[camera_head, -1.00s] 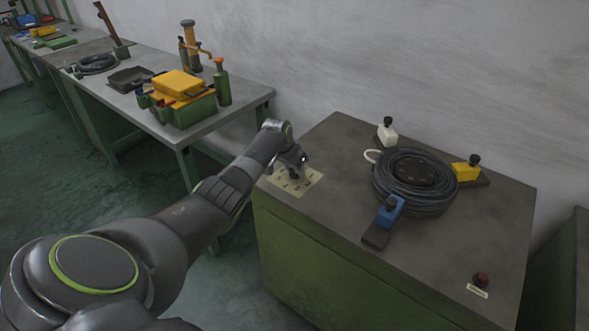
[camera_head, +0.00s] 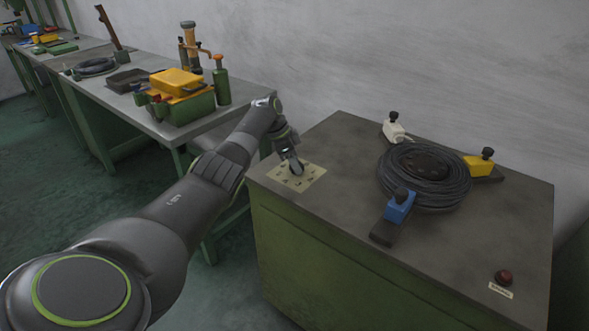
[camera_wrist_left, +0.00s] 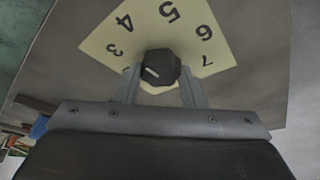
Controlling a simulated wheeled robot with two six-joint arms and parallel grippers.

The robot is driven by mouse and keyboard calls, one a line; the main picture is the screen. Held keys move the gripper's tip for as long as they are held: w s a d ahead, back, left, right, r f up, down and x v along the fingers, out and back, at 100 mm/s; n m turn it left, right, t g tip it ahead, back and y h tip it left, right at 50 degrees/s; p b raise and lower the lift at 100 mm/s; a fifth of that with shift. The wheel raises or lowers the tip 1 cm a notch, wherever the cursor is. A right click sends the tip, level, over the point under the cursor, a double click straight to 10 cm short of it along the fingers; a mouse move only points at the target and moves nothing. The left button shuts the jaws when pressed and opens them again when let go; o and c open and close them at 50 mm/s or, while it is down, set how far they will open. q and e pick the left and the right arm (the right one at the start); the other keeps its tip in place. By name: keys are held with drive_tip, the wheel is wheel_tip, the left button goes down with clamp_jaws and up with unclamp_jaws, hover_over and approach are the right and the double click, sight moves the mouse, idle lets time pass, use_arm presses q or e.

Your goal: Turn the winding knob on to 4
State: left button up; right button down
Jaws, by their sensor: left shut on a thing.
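The winding knob (camera_wrist_left: 160,67) is a small dark knob with a white pointer mark on its left part. It stands on a pale dial plate (camera_wrist_left: 98,42) with the numbers 3 to 7 readable around it. The mark lies at the side of the 3, but I cannot tell exactly which number it points at. In the head view the dial plate (camera_head: 312,174) lies at the left corner of the green machine's top (camera_head: 340,140). My left gripper (camera_head: 297,168) reaches down onto it. In the left wrist view its fingers (camera_wrist_left: 160,88) are shut on the knob's sides. My right gripper is not in view.
On the machine top lie a dark cable coil (camera_head: 430,178), blue (camera_head: 399,208), white (camera_head: 394,131) and yellow (camera_head: 478,166) blocks with black knobs, and a red button (camera_head: 504,277). A workbench (camera_head: 205,121) with a yellow-green toolbox (camera_head: 183,104) stands to the left.

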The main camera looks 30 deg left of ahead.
use_arm(q)
drive_tip(key=shift+m, duration=0.3)
drive_tip(key=o, duration=1)
drive_tip(key=b+v, duration=0.1)
drive_tip(key=v, duration=1.6)
drive_tip(key=shift+w+r, duration=0.15)
drive_tip(key=shift+r, duration=0.1)
drive_tip(key=shift+a, duration=0.1)
